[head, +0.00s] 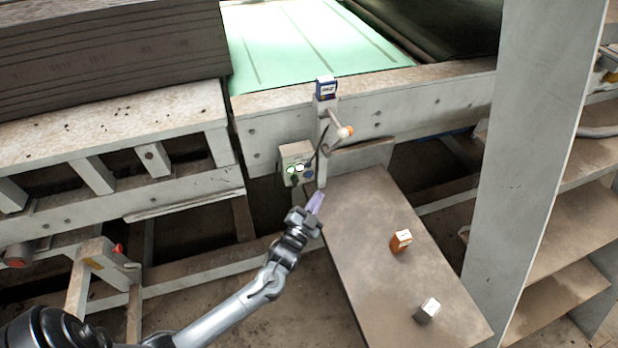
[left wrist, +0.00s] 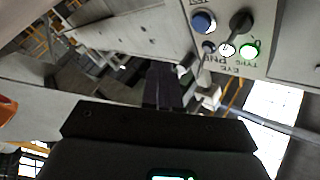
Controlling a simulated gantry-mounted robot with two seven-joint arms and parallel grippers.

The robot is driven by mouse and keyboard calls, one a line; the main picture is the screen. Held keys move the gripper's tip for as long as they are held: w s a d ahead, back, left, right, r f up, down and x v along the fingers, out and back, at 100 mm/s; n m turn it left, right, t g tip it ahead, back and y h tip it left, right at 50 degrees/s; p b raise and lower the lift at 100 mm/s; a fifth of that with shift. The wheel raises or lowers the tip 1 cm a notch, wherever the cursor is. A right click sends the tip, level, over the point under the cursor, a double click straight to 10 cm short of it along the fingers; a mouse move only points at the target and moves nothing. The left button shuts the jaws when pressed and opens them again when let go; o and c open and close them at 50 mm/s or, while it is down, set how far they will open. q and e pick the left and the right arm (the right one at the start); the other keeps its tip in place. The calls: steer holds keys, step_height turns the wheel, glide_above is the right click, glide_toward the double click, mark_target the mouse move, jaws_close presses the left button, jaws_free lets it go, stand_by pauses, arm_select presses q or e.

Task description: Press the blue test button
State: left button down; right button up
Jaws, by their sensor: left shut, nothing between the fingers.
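The control box (head: 295,152) is a small pale box on the front of the machine frame, in the upper middle of the head view. Its face shows a blue button (head: 308,173) and a green-lit one. In the left wrist view the panel is at the upper right, with a large round blue button (left wrist: 203,22), a black knob (left wrist: 241,20), a white button (left wrist: 228,50) and a green-lit button (left wrist: 250,50). My left gripper (head: 316,202) is shut and empty, just below the box and apart from it. Its fingers (left wrist: 163,85) point toward the panel's side. My right gripper is not in view.
A brown table (head: 365,230) right of my gripper holds an orange box (head: 400,241) and a grey box (head: 427,311). A lever with an orange knob (head: 346,132) sticks out right of the control box. A blue device (head: 326,88) tops the post above. A grey column (head: 540,130) stands right.

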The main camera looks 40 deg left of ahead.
mark_target(309, 175)
arm_select(q)
steer(key=w+a, duration=0.1)
steer(key=a+b, duration=0.1)
steer(key=a, duration=0.1)
steer(key=w+a, duration=0.1)
steer(key=shift+w+a, duration=0.35)
stand_by(0.6)
stand_by(0.7)
steer(key=shift+w+a, duration=0.1)
steer(key=shift+a, duration=0.05)
stand_by(0.6)
steer(key=shift+w+a, duration=0.1)
steer(key=shift+a, duration=0.1)
stand_by(0.6)
